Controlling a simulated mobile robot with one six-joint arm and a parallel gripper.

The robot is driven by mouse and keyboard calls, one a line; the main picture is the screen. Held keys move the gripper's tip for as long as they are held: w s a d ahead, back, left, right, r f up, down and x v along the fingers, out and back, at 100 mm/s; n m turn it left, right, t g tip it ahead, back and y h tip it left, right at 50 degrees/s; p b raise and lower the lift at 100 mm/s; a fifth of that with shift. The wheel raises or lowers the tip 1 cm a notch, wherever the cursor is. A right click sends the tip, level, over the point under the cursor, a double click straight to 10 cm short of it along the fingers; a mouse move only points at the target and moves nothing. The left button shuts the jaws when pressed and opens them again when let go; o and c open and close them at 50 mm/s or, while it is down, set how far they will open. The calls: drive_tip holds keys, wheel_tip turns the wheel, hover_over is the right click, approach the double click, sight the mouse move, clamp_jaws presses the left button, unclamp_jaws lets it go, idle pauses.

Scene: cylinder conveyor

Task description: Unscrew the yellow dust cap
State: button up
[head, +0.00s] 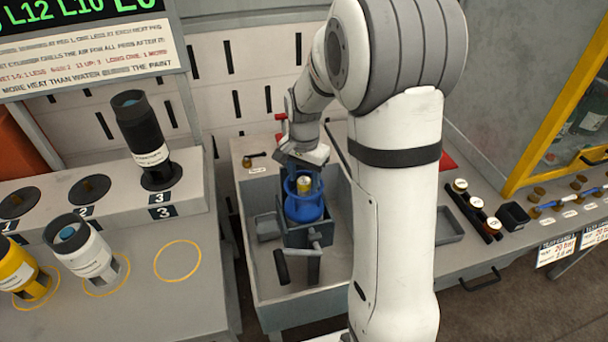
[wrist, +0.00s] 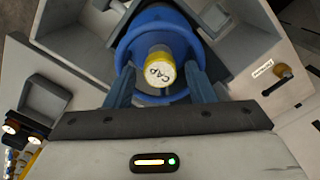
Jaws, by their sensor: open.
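The yellow dust cap (head: 304,183) sits on top of a blue cylinder (head: 304,208) that stands in a dark vise-like holder (head: 293,234) in a grey bin. In the wrist view the cap (wrist: 160,70) shows a pale top with dark lettering, and the blue collar (wrist: 160,28) surrounds it. My gripper (wrist: 157,82) is open, with one blue finger on each side of the cap. I see no clear contact between the fingers and the cap. In the head view my gripper (head: 304,178) points down over the cylinder, and its fingers are small there.
The grey bin's walls (head: 265,305) surround the holder. A small brass-tipped part (wrist: 283,72) lies on a labelled ledge. Black, white and yellow cylinders (head: 140,135) stand on the left bench. Several small caps (head: 476,202) sit on the right bench.

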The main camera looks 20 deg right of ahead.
drive_tip(key=shift+f+b, duration=0.5)
drive_tip(key=shift+f, duration=0.45)
drive_tip(key=shift+c, duration=0.5)
clamp_jaws()
drive_tip(key=n, duration=0.3)
drive_tip(key=shift+n, duration=1.5)
drive_tip(key=n, duration=0.2)
drive_tip(key=shift+n, duration=0.3)
drive_tip(key=n, duration=0.3)
